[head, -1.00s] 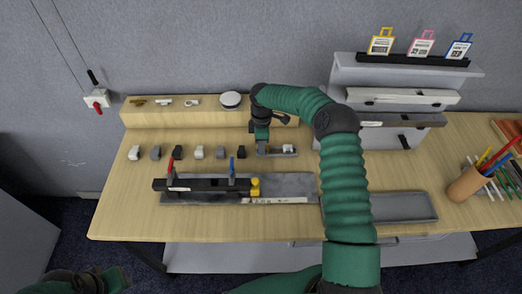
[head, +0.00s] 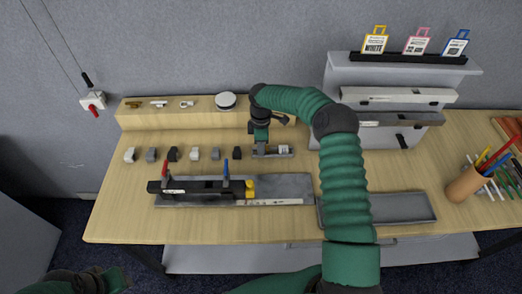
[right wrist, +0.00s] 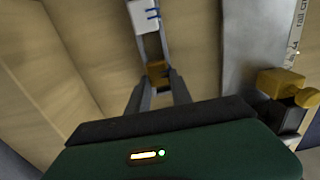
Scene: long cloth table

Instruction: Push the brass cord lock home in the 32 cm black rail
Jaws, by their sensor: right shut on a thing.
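The black rail (head: 205,187) lies on a grey tray (head: 290,183), under a red-handled clamp (head: 165,170) and a blue-handled clamp (head: 226,170). A yellow block (head: 250,188) is at its right end; this also shows in the right wrist view (right wrist: 285,84). My right gripper (head: 261,147) is low at a small grey holder (head: 286,154), behind the tray. In the right wrist view its fingers (right wrist: 158,85) are shut on a small brass piece (right wrist: 157,70), seemingly the brass cord lock. Beyond it is a white part (right wrist: 144,16) with blue marks. My left gripper (head: 95,281) is partly cut off at the lower left.
Several small grey, black and white parts (head: 172,154) stand in a row behind the rail. A wooden ledge (head: 150,118) runs along the back. Another grey tray (head: 400,208) and a pen cup (head: 465,185) are at right.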

